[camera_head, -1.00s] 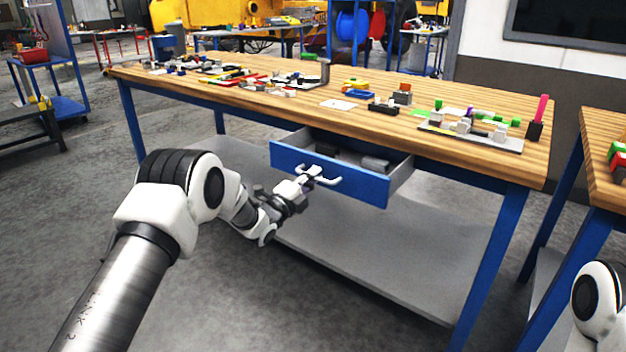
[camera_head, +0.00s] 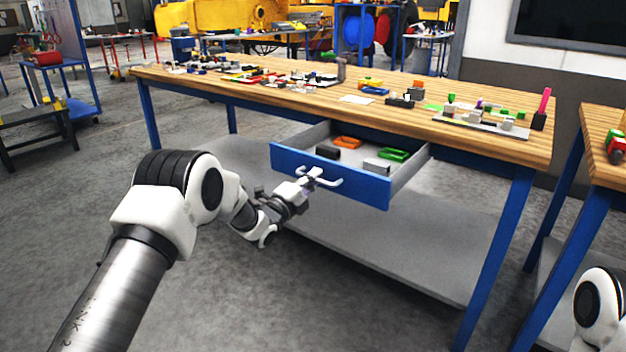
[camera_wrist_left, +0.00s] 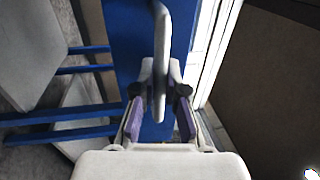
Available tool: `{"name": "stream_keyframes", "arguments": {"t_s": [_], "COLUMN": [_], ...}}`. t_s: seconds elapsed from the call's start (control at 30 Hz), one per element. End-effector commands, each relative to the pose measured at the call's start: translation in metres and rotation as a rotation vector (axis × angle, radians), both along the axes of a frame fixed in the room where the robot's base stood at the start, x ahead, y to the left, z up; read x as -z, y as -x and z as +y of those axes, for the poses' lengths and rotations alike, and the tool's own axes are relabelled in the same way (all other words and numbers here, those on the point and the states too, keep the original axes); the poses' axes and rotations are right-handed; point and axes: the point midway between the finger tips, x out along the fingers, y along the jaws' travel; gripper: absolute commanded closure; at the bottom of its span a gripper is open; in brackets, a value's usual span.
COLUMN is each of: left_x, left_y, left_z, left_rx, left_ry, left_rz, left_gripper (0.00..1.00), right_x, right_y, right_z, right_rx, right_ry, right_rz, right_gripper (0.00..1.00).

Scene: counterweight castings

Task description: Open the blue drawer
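The blue drawer (camera_head: 345,184) stands pulled out from under the wooden workbench top in the head view, and its inside shows. Its light handle (camera_head: 325,180) is on the front panel. My left gripper (camera_head: 309,182) is at the handle.
The drawer holds an orange part (camera_head: 348,142), a green part (camera_head: 394,155), a grey block (camera_head: 376,166) and a dark block (camera_head: 328,152). Many small parts lie on the workbench (camera_head: 300,105). A grey lower shelf (camera_head: 400,240) is beneath. Another bench (camera_head: 602,150) stands at the right.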

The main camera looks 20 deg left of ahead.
Motion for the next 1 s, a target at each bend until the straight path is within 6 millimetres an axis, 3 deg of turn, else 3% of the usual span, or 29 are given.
{"name": "stream_keyframes", "arguments": {"t_s": [0.03,0.1,0.5,0.9,1.0], "left_x": [0.000,0.000,0.002,0.019,0.022], "left_y": [0.000,0.000,0.007,0.092,0.105], "left_z": [0.000,0.000,0.003,0.034,0.039], "left_rx": [0.000,0.000,-0.001,-0.001,-0.002], "left_ry": [0.000,0.000,-0.001,0.003,0.002], "left_rz": [0.001,0.001,0.002,0.004,0.003], "left_gripper": [0.86,0.63,0.63,0.63,0.63], "right_x": [0.000,0.000,0.000,0.000,0.000], "right_y": [0.000,0.000,0.000,0.000,0.000], "right_z": [0.000,0.000,0.000,0.000,0.000], "right_rx": [0.000,0.000,0.000,0.000,0.000], "right_ry": [0.000,0.000,0.000,0.000,0.000], "right_rz": [0.000,0.000,0.000,0.000,0.000], "right_gripper": [0.60,0.60,0.60,0.60,0.60]}}
